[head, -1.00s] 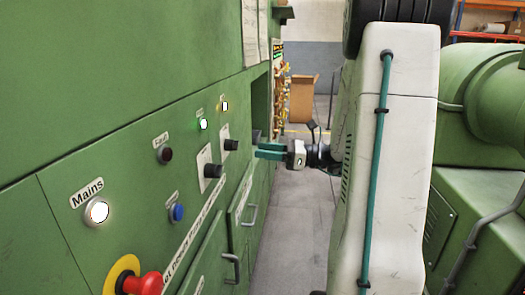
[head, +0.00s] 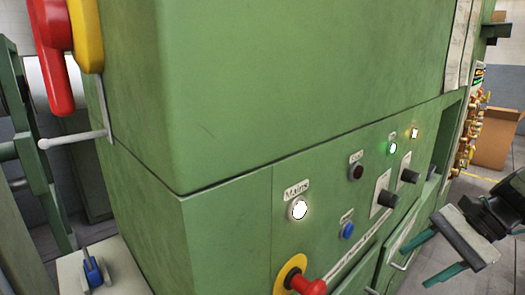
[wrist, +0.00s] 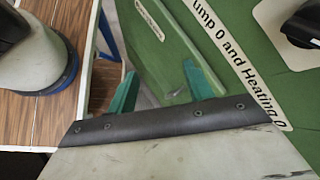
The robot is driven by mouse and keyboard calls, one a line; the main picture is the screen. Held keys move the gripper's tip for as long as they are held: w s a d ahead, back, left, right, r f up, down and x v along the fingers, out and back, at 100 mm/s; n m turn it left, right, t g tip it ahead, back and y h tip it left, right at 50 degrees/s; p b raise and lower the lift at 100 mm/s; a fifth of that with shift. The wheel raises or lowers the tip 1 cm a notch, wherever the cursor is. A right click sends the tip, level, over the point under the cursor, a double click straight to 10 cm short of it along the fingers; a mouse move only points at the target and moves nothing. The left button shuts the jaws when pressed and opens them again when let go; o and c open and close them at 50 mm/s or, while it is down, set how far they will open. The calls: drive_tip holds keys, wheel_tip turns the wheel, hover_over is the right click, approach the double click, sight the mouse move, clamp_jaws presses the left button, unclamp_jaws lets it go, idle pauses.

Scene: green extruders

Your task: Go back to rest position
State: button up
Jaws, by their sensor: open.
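My gripper (head: 415,268) is at the lower right of the head view. Its two green fingers are apart and empty, and point left towards the lower front of the green cabinet (head: 225,100). In the wrist view the open fingers (wrist: 159,70) have a narrow strip of the green panel behind and between them. I cannot tell the exact gap to the panel, but nothing is between the fingers. Part of my arm shows at the right edge of the head view.
The panel carries a lit white Mains button (head: 299,209), a blue button (head: 347,230), black knobs (head: 388,199) and a red emergency stop (head: 308,286). A red and yellow switch handle (head: 60,45) is at upper left. Grey floor (head: 485,190) shows at right.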

drive_tip(key=s+a+r+n+h, duration=0.5)
drive_tip(key=s+a+n+h, duration=0.2)
drive_tip(key=n, duration=0.7)
drive_tip(key=shift+s+a+h, duration=0.3)
drive_tip(key=shift+s+h, duration=0.9)
drive_tip(key=shift+s, duration=0.05)
drive_tip(key=c, duration=0.3)
drive_tip(key=shift+d, duration=0.15)
drive_tip(key=shift+c, duration=0.2)
